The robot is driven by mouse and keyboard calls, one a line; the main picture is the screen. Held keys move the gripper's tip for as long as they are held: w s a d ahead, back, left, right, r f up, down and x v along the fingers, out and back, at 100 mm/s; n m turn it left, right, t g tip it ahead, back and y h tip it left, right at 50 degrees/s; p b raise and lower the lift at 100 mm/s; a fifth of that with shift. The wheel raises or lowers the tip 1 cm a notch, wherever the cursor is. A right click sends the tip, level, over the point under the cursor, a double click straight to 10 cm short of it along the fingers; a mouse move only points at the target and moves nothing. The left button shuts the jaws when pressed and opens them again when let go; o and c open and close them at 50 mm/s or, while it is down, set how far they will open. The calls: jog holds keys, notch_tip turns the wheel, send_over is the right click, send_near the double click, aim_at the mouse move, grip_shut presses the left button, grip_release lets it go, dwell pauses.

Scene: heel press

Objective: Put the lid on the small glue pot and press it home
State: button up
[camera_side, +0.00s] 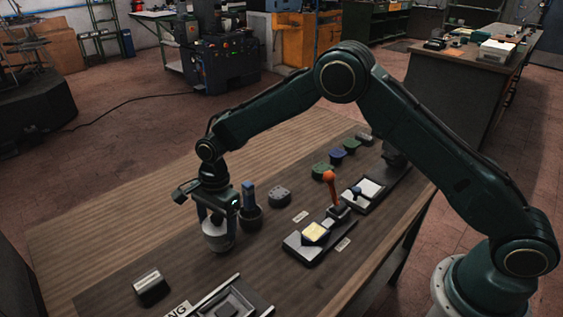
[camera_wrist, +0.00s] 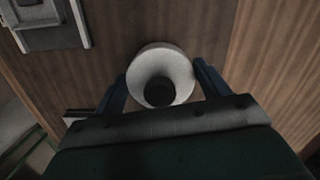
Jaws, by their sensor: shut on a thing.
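My gripper (camera_side: 216,215) points down at the near left part of the bench and is shut on the pale round lid. In the side view a pale round body, which looks like the small glue pot (camera_side: 217,241), is directly under the fingers. The lid and pot look alike in colour, so I cannot tell where one ends, or whether the lid is seated.
A dark cup with a blue-handled tool (camera_side: 250,213) stands close right of my gripper. A grey block (camera_side: 279,196), a base with an orange lever (camera_side: 330,190) and a grey tray (camera_side: 230,303) are nearby. A small dark block (camera_side: 151,288) lies front left.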

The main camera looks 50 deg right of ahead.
aim_at(214, 217)
jog(key=shift+f, duration=0.45)
dwell(1.2)
jog(key=o, duration=0.8)
jog(key=shift+o, duration=0.2)
jog(key=shift+r, duration=0.15)
jog(key=shift+r, duration=3.45)
